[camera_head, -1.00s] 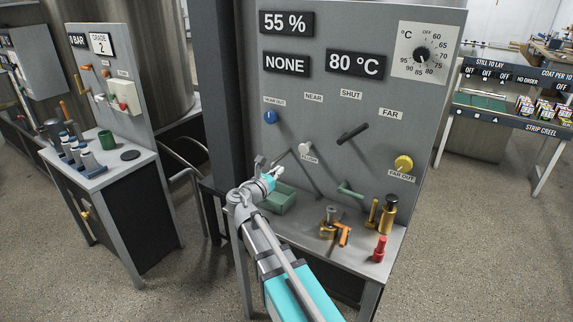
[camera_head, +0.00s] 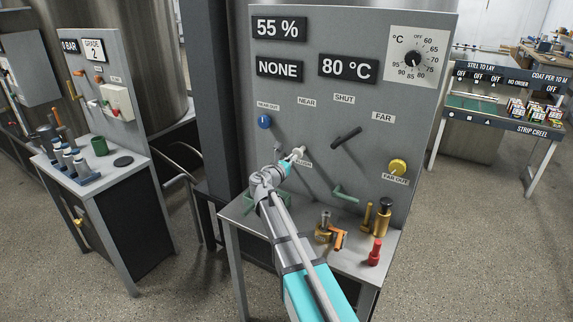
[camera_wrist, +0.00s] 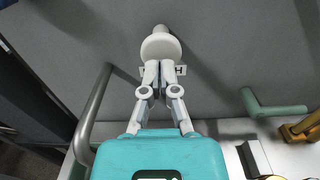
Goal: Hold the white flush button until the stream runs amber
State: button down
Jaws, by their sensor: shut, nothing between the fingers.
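The white flush button (camera_head: 299,152) stands out from the grey panel above the FLUSH label (camera_head: 304,163). In the wrist view the button's round white head (camera_wrist: 160,46) is straight ahead of my gripper (camera_wrist: 161,66). My gripper, at the button in the head view (camera_head: 291,160), is shut and empty. Its fingertips overlap the lower edge of the button head; I cannot tell whether they touch or press it. The fingers cover part of the label. I see no stream in either view; my arm hides part of the shelf under the button.
A green tray (camera_head: 252,203) on the shelf is partly behind my arm. A green handle (camera_head: 345,194), a brass fitting (camera_head: 323,229) and a red knob (camera_head: 374,253) are to the right. A blue knob (camera_head: 264,122) is left of the button. Displays read 55 %, NONE and 80 °C.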

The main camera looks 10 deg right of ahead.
jog(key=shift+w+d, duration=0.4)
jog(key=shift+x, duration=0.85)
jog(key=shift+w, duration=0.1)
dwell(0.7)
dwell(1.1)
jog(key=v, duration=1.4)
jog(key=shift+a+r, duration=0.1)
